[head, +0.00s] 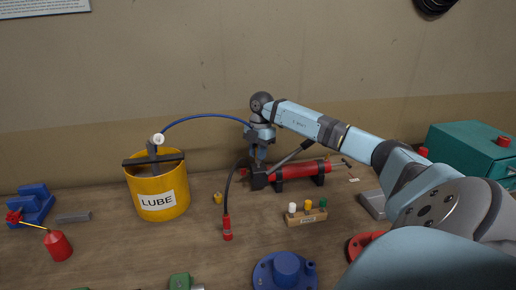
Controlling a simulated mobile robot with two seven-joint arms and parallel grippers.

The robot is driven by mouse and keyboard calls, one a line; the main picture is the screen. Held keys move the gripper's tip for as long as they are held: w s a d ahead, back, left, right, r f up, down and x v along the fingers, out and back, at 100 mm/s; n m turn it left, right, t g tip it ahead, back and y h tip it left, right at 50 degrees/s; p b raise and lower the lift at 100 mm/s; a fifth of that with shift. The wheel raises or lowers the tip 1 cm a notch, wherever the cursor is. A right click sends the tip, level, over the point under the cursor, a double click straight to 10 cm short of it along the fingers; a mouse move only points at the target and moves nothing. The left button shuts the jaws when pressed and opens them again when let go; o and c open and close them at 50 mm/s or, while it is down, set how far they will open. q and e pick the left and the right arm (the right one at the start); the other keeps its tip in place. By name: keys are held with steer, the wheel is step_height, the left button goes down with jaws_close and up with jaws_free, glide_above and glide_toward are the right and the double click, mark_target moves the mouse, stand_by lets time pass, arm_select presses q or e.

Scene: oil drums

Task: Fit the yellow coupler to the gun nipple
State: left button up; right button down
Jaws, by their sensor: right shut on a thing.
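My right gripper (259,156) points down over the left end of the red grease gun (303,170), which lies in a dark cradle. A blue hose (208,116) runs from the yellow LUBE drum's pump into this gripper, which is shut at the hose's end. The fingers hide that end, and I cannot make out a coupler there or whether it touches the gun. The gun nipple is too small or hidden to tell. A small yellow fitting (218,198) stands on the bench. A wooden rack (307,218) holds white, yellow and green pieces. My left gripper is not in view.
The yellow LUBE drum (142,186) stands at left. A black hose with a red end (227,229) hangs from the gun's left end. A red oil can (58,245), a blue round part (285,272) and a teal box (462,152) stand around. Bare bench lies left of the black hose.

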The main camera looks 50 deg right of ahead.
steer(key=shift+f, duration=1)
stand_by(0.3)
steer(key=c, duration=0.9)
jaws_free()
